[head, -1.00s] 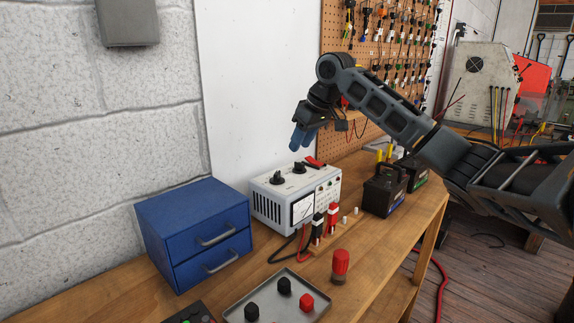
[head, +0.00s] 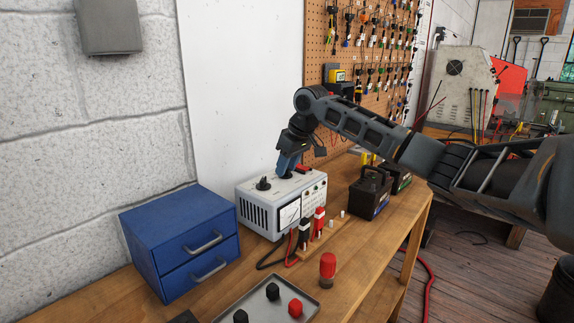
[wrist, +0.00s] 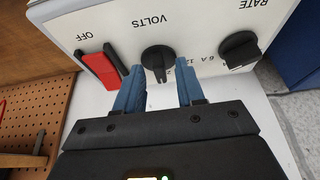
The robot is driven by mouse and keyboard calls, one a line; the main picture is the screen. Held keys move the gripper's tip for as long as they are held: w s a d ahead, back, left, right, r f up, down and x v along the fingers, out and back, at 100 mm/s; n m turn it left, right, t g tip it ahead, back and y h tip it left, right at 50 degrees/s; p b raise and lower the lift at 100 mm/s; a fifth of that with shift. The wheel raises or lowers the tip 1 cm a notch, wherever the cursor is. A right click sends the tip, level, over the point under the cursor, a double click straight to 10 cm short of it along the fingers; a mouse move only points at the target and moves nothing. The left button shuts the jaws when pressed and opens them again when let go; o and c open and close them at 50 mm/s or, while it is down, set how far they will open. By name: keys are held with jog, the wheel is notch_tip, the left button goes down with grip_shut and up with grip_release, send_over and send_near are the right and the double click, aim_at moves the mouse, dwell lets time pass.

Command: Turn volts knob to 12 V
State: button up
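The grey-white charger box (head: 262,211) stands on the bench with a meter on its front. In the wrist view the black volts knob (wrist: 158,60) is on its top panel, with the upside-down label VOLTS beside it. Its ridge runs roughly up and down in the picture. Small scale marks, including 6 and 12, are partly hidden by a finger, so I cannot tell its setting. My gripper (wrist: 160,82) is open, with one blue finger on each side of the knob. In the head view my gripper (head: 287,165) points down at the box and hides most of that knob.
The black rate knob (wrist: 239,50) and red OFF switch (wrist: 101,67) flank the volts knob. A blue drawer cabinet (head: 180,240) stands left of the box. Red and black clamps (head: 311,228), a battery (head: 370,192) and a tray (head: 258,312) are nearby.

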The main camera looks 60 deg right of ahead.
grip_shut()
